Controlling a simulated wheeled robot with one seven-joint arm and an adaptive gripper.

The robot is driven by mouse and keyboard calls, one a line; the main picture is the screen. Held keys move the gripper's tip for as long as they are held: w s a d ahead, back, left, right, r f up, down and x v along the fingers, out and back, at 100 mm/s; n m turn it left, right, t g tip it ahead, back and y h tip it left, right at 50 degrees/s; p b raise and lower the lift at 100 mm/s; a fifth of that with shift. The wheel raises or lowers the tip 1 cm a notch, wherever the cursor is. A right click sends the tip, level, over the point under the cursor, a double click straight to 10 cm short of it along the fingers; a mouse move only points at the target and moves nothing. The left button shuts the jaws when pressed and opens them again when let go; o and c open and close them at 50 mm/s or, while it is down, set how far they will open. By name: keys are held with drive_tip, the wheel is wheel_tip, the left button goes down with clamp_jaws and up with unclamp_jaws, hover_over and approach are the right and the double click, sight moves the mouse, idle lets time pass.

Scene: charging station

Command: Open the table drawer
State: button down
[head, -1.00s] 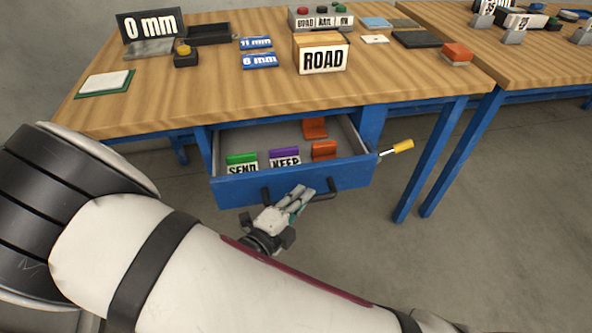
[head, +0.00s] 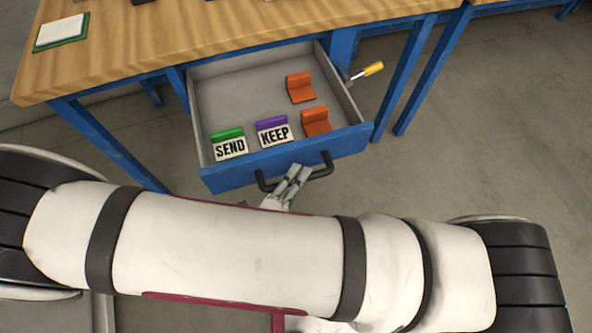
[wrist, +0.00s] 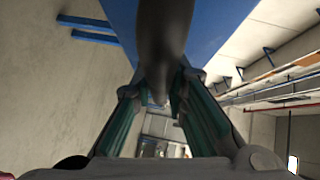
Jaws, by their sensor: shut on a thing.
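The table drawer (head: 290,157) has a blue front and a pale grey inside, and it stands well out from under the wooden table top (head: 200,40). A dark bar handle (head: 321,172) runs along its front. My gripper (head: 294,172) is shut on the handle near its middle, in front of the drawer. In the wrist view the dark handle (wrist: 165,40) passes between the two green-lined fingers, with the blue drawer front (wrist: 205,25) behind it. My arm hides the floor below the drawer and part of the gripper.
In the drawer lie a green SEND block (head: 229,143), a purple KEEP block (head: 272,130) and two orange pieces (head: 300,88). A yellow-handled tool (head: 371,69) sticks out at the drawer's right side. Blue table legs (head: 403,80) stand to the right. Open floor lies at right.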

drive_tip(key=shift+f, duration=0.1)
drive_tip(key=c, duration=1.6)
unclamp_jaws()
drive_tip(key=shift+o, duration=0.2)
drive_tip(key=shift+a, duration=0.1)
drive_tip(key=v, duration=1.2)
